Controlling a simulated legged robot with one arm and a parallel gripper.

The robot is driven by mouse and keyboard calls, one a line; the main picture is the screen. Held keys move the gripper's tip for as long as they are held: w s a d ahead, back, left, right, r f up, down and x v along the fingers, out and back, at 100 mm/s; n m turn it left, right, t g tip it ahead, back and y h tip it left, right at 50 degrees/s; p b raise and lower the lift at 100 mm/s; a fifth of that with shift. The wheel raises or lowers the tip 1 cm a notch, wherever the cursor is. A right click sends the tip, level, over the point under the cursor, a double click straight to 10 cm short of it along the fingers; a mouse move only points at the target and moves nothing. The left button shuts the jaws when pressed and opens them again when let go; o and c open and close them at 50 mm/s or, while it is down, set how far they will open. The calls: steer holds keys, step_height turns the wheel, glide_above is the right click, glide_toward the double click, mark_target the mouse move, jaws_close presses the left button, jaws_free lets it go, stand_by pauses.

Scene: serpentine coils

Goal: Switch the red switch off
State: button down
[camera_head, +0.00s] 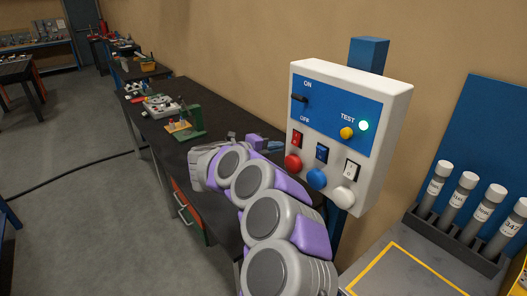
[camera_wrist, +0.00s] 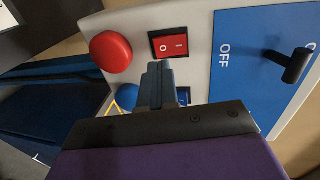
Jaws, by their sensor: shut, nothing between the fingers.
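The red switch (camera_head: 297,139) is a small rocker on the white control box (camera_head: 373,165), directly above a round red button (camera_head: 293,163). In the wrist view the red switch (camera_wrist: 168,43) is marked O and I, with the O end towards the red button (camera_wrist: 111,52). My gripper (camera_wrist: 159,68) is shut with nothing in it. Its fingertips are just beside the switch, nearer the O end; I cannot tell whether they touch. Which side of the rocker is pressed in is not clear. In the head view my gripper (camera_head: 274,146) is left of the box.
Labelled cylinders (camera_head: 464,190) stand at right. A dark bench (camera_head: 215,126) runs behind my arm.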

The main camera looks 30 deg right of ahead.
mark_target(294, 144)
steer(key=shift+x, duration=2.75)
steer(key=shift+f+b, duration=0.1)
steer(key=shift+b, duration=0.3)
steer(key=shift+d+f+h+b, duration=0.15)
steer(key=shift+f+h+b, duration=0.15)
steer(key=shift+b, duration=0.4)
steer(key=shift+f+h+b, duration=0.25)
steer(key=shift+h+b, duration=0.35)
steer(key=shift+b, duration=0.55)
steer(key=shift+d+f+h+b, duration=0.1)
steer(key=shift+h+b, duration=0.2)
steer(key=shift+b, duration=0.25)
steer(key=shift+r+p, duration=0.3)
steer(key=shift+r, duration=0.1)
